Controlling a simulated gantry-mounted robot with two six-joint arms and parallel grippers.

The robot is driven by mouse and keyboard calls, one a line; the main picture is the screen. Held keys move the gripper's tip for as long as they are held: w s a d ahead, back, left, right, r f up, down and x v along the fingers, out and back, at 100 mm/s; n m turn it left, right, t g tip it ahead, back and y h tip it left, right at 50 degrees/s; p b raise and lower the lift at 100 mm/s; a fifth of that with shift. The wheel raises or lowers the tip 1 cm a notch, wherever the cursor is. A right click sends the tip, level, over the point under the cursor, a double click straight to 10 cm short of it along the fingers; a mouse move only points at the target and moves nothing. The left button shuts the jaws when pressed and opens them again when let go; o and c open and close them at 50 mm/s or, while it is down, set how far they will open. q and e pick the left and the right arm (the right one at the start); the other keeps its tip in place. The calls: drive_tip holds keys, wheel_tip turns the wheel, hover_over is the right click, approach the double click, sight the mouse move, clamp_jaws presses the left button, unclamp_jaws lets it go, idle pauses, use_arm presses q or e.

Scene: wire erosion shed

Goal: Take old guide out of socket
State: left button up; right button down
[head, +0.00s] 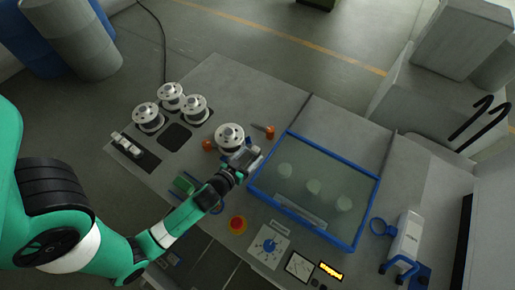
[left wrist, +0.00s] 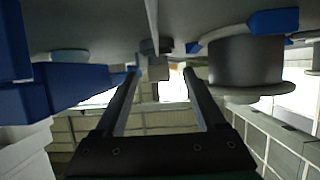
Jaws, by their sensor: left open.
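A small grey block (left wrist: 158,68) shows between and beyond the fingertips; I see no clear contact. I cannot tell whether this block is the old guide or part of its socket. In the head view the gripper hides what lies under it. No guide or socket can be made out there. My right gripper is not in view.
The blue-framed tank (head: 368,209) with pale round pieces is right of the gripper. A silver spool (head: 229,134) stands close by; several more stand behind. A red button (head: 238,224) is in front. A dark flanged cylinder (left wrist: 245,62) is right of the fingers in the wrist view.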

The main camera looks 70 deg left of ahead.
sight(254, 152)
use_arm(q)
drive_tip(key=x, duration=0.4)
drive_tip(key=shift+w+a, duration=0.1)
drive_tip(key=shift+w, duration=0.15)
drive_tip(key=shift+r, duration=0.1)
clamp_jaws()
